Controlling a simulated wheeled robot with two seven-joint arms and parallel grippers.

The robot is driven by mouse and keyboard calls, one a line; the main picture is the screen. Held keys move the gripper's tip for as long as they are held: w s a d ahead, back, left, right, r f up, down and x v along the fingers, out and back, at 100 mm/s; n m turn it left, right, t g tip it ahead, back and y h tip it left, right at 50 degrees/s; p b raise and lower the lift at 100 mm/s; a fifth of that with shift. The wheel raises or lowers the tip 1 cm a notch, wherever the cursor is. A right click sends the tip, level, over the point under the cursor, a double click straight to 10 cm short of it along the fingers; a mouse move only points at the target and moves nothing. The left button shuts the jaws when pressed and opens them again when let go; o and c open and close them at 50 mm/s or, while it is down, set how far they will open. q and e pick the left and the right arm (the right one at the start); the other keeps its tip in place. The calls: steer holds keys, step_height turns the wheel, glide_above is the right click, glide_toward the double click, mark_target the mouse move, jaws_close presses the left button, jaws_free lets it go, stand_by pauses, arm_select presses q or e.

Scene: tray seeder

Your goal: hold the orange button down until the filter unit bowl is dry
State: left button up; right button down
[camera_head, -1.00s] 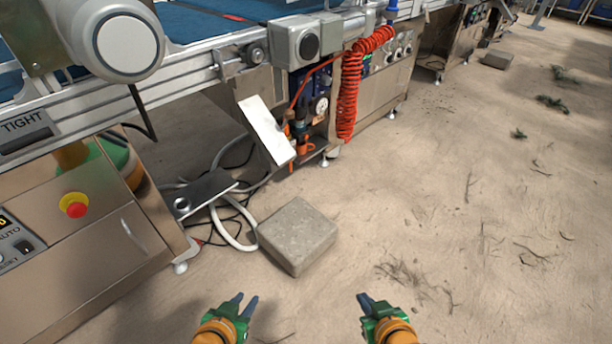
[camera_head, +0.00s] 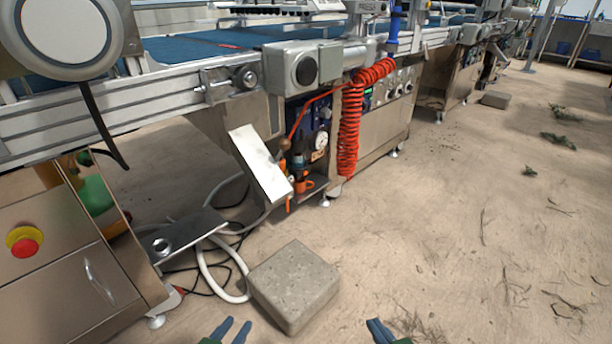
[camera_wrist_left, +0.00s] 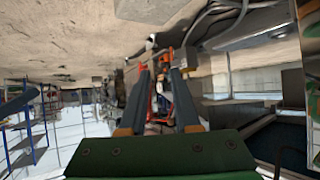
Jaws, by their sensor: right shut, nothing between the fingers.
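The filter unit (camera_head: 298,166) hangs under the conveyor frame, beside a gauge, with orange parts (camera_head: 304,186) low on it. It is small, so I cannot tell which part is the orange button or whether the bowl holds water. My left gripper (camera_head: 237,323) is at the bottom edge of the head view, open and empty, well short of the unit. In the left wrist view, upside down, its fingers (camera_wrist_left: 160,72) stand apart with red and orange parts far off between them. My right gripper (camera_head: 375,323) is shut and empty at the bottom edge, also far from the unit.
A slanted metal plate (camera_head: 258,163) hangs just left of the unit, and a coiled red hose (camera_head: 350,128) hangs right of it. A concrete block (camera_head: 295,285) lies on the floor in front, beside hoses and a metal pedal plate (camera_head: 182,233). Floor to the right is mostly clear.

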arm_select(q)
jaws_close()
stand_by(1.8)
